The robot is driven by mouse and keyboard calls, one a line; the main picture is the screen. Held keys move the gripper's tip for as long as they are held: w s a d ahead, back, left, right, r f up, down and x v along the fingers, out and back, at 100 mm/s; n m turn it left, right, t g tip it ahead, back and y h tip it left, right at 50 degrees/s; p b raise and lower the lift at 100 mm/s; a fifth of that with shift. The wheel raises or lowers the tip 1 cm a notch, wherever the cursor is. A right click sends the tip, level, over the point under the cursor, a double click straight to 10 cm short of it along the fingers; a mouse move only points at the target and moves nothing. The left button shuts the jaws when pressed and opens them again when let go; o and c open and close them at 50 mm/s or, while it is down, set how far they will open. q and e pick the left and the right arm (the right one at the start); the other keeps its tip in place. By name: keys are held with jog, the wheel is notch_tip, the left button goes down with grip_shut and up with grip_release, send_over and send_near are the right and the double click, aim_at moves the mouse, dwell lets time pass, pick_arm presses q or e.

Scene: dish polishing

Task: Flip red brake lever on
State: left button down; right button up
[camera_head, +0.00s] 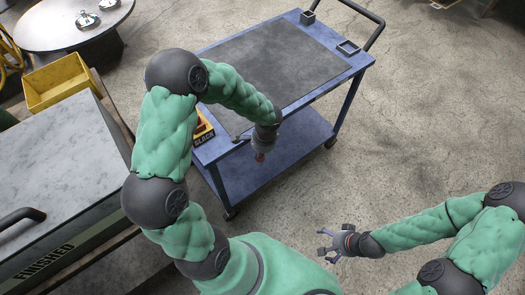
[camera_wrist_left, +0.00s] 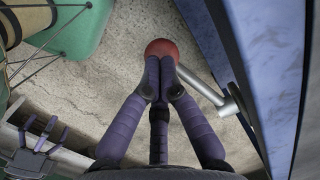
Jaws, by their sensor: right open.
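The brake lever is a grey metal rod (camera_wrist_left: 203,88) with a red ball knob (camera_wrist_left: 161,47), fixed to the side of the blue cart (camera_wrist_left: 255,60). In the head view the red knob (camera_head: 260,157) shows small below my left wrist, at the cart's near edge. My left gripper (camera_wrist_left: 160,68) has its fingers drawn together, with the tips at the knob's near side. The knob is not between the fingers; I cannot tell whether they touch it. My right gripper (camera_head: 330,245) is open and empty above the floor, apart from the cart.
The cart's dark top mat (camera_head: 285,60) is bare. A yellow and black box (camera_head: 203,128) marked "BLACK" stands at its left corner, partly behind my left arm. A grey-topped bench (camera_head: 55,145) and a yellow bin (camera_head: 57,82) are at left. Open floor lies right of the cart.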

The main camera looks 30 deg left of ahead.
aim_at(261, 159)
pick_arm(q)
notch_tip(261, 159, down, 3)
jog(key=shift+s+r+b, duration=0.1)
jog(key=shift+r+b, duration=0.1)
jog(key=shift+b, duration=0.7)
jog(key=shift+f+b, duration=0.75)
jog(key=shift+f, duration=0.1)
pick_arm(e)
jog(key=shift+f, duration=1.95)
pick_arm(q)
jog(key=shift+f, duration=0.1)
pick_arm(e)
jog(key=shift+f, duration=0.1)
pick_arm(q)
jog(key=shift+r, duration=0.25)
jog(key=r+p, duration=0.1)
jog(key=r, duration=0.1)
jog(key=s+r+p, duration=0.1)
jog(key=r+p, duration=0.1)
jog(key=shift+s+r, duration=0.1)
jog(key=shift+s, duration=0.05)
jog(key=s+a+r+p, duration=0.2)
jog(key=s+r, duration=0.2)
jog(key=s, duration=0.3)
jog(key=shift+s+r+p, duration=0.15)
jog(key=shift+s+p, duration=0.15)
jog(key=shift+s, duration=0.1)
pick_arm(e)
notch_tip(261, 159, up, 6)
jog(key=s, duration=0.2)
